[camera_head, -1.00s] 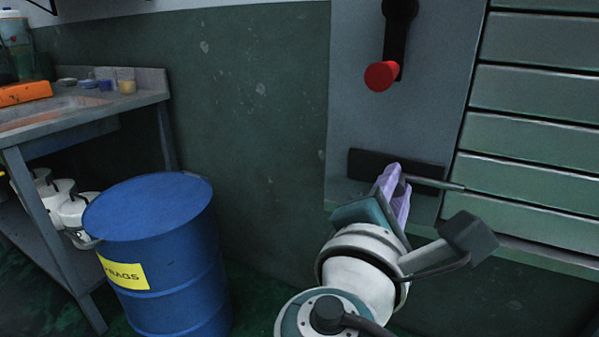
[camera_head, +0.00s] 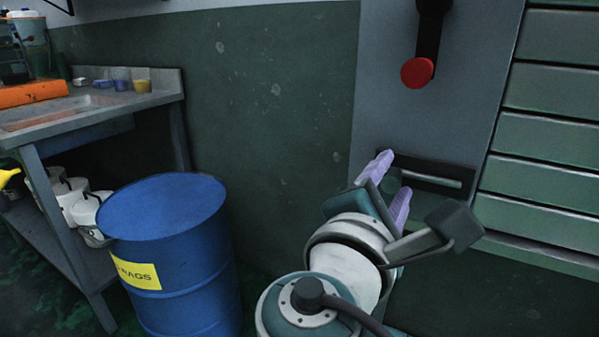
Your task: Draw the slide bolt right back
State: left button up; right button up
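The slide bolt is a thin grey metal rod (camera_head: 440,179) on a dark backing plate (camera_head: 468,188), fixed to the grey panel below the red-knobbed lever. The rod's right end lies within the plate, short of the slatted shutter. My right gripper (camera_head: 394,178) is at the left part of the plate. Its two lilac fingers are spread apart, one above and one below a dull greenish round piece that seems to be the bolt's knob. I cannot tell whether either finger touches it. My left gripper is out of view.
A lever with a red knob (camera_head: 417,73) hangs above the bolt. The green slatted shutter (camera_head: 550,145) is to the right. A blue drum (camera_head: 185,270) and a metal bench (camera_head: 100,112) stand on the left. The wall between drum and panel is clear.

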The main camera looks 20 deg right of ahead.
jog(key=v, duration=1)
jog(key=shift+d, duration=0.1)
